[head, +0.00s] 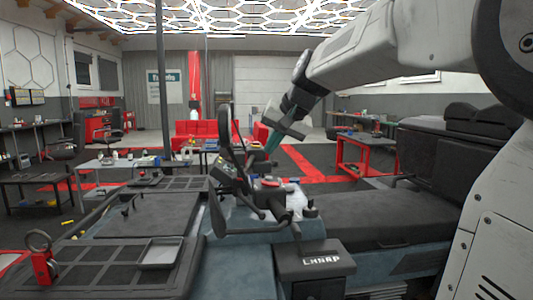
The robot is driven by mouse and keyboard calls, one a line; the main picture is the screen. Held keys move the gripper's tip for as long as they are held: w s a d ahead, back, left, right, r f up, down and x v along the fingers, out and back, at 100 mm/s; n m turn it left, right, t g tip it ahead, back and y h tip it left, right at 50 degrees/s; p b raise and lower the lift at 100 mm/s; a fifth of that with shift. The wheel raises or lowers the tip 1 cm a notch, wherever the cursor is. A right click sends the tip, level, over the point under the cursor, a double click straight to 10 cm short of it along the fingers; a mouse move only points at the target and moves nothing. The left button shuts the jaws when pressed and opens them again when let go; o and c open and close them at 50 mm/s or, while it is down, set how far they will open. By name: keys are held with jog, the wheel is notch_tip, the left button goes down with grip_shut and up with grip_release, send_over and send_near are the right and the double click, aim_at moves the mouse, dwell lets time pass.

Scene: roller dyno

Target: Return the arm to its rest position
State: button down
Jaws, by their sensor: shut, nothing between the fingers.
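My arm (390,50) comes in from the right side of the head view and reaches toward the middle. My gripper (273,143) points down and to the left at its end. It is shut with nothing in it. It hangs above or behind the dark handlebar-like parts (228,150) at the middle; I cannot tell whether it touches them.
Close by are a dark slotted tray panel (105,265), a red clamp-like piece with a ring (42,262), and a black box with white letters (315,262). A red workbench (367,153) stands behind at the right.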

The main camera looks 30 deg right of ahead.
jog(key=shift+s+a+r, duration=0.25)
jog(key=shift+s+r, duration=0.15)
jog(key=shift+r, duration=0.2)
jog(key=s+f, duration=0.2)
jog(key=s+a+f+g, duration=0.1)
jog(key=s+f, duration=0.1)
jog(key=f, duration=0.1)
jog(key=s+f+n+g, duration=0.1)
jog(key=s+f, duration=0.1)
jog(key=shift+a+f, duration=0.3)
jog(key=shift+a, duration=0.05)
jog(key=s+a+f+n+g, duration=0.1)
jog(key=s+a+f, duration=0.2)
jog(key=s, duration=0.4)
jog(key=s+a+f+n+g+h, duration=0.1)
jog(key=s+a+f+n, duration=0.1)
jog(key=s+f, duration=0.4)
jog(key=s+a+f+n+g, duration=0.2)
jog(key=s+a+f, duration=0.2)
jog(key=s, duration=0.6)
jog(key=shift+a+f+h, duration=0.3)
jog(key=shift+f, duration=0.2)
jog(key=shift+r, duration=0.6)
